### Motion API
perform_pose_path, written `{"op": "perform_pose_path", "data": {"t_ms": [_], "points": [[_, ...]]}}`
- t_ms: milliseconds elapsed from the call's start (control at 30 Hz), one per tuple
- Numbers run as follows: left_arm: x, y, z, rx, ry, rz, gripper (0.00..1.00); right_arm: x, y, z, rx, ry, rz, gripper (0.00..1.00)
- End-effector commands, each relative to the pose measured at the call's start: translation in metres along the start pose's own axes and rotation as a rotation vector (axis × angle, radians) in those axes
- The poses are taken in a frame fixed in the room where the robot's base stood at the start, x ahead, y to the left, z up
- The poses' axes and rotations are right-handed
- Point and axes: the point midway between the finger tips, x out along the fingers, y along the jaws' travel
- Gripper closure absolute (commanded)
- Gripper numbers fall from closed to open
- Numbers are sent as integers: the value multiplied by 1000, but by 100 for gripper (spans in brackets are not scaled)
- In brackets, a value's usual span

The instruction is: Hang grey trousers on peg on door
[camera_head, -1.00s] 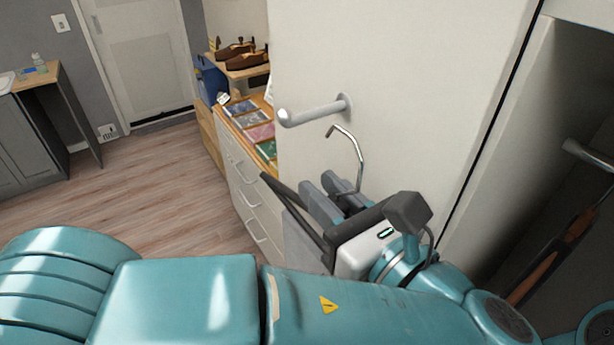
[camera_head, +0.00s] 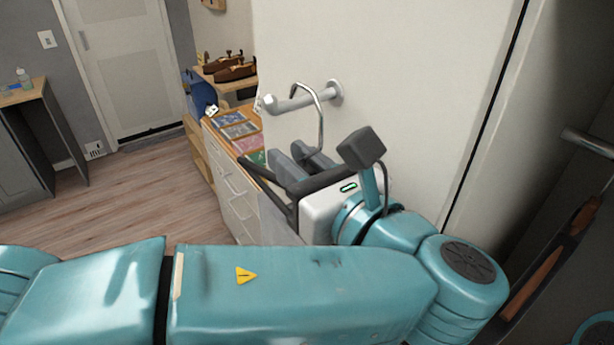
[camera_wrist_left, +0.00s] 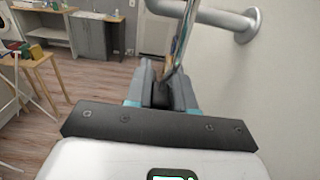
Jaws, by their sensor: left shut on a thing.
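The pale grey peg (camera_head: 306,99) sticks out from the white door (camera_head: 420,70). My left gripper (camera_head: 300,158) is shut on the hanger's neck, just below the peg. The hanger's shiny metal hook (camera_head: 320,112) rises from the jaws, and its curved top is above the peg in the head view. In the left wrist view the hook (camera_wrist_left: 187,35) crosses in front of the peg (camera_wrist_left: 214,17); I cannot tell whether they touch. The dark hanger bar (camera_head: 265,182) slants beside the gripper. My right gripper is out of view.
A drawer unit (camera_head: 232,190) stands left of the door, with flat coloured items and brown shoes (camera_head: 236,71) above. An open dark compartment with a rail (camera_head: 588,143) is at the right. The wooden floor at the left is clear.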

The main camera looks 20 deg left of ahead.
Motion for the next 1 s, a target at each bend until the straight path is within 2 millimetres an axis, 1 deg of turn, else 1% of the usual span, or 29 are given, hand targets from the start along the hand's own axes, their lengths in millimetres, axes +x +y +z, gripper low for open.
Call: {"op": "perform_pose_path", "data": {"t_ms": [200, 500, 700, 1000], "points": [[19, 0, -1, -3, 0, 2, 100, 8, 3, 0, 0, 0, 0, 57], [39, 0, -2, -2, -1, 0, 100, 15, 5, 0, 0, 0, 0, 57], [38, 0, -13, -1, -2, -1, 100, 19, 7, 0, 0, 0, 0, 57], [38, 0, -17, -2, -1, 0, 100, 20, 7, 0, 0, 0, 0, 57]]}}
